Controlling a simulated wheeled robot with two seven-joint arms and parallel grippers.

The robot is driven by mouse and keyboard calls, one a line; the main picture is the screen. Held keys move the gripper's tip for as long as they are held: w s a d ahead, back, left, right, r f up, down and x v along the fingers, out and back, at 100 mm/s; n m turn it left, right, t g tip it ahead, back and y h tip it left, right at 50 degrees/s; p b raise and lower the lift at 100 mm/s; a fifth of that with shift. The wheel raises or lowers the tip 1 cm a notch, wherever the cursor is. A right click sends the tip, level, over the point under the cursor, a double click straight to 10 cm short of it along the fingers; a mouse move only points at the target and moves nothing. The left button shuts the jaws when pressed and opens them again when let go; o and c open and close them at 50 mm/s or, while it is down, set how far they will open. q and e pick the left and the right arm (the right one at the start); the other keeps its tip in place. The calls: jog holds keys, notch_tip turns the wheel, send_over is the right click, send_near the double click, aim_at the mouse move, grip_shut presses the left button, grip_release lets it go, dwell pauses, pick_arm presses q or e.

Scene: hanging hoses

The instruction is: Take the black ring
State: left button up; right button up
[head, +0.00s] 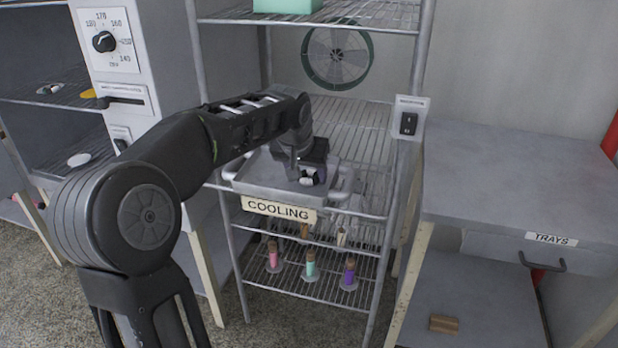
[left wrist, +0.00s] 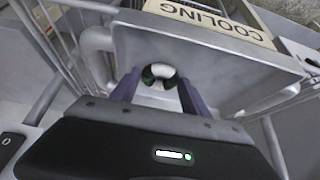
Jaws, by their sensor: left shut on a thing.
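My left gripper (head: 308,177) reaches down into a grey metal tray (head: 265,188) on the rack. In the left wrist view its two purple-grey fingers (left wrist: 158,88) are shut on a small rounded white-and-dark thing (left wrist: 158,73). That thing has a white middle and dark, greenish-black patches beside each fingertip. I cannot tell whether it is a black ring, and no other black ring shows clearly. The held thing is over or inside the tray, and whether it touches the tray floor is hidden. My right gripper is not in view.
The wire rack (head: 372,205) has a COOLING sign (head: 279,209) and several small coloured items on its lower shelf. A fan (head: 337,54) is behind. A switch box (head: 409,120) is on the right post. A grey counter (head: 520,175) stands right, and a dial cabinet (head: 118,60) left.

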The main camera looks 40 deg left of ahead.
pick_arm(q)
jog(key=c, duration=0.7)
jog(key=shift+c, duration=0.2)
jog(key=shift+r, duration=0.1)
notch_tip(320, 180, up, 10)
jog(key=p, duration=0.1)
dwell(0.4)
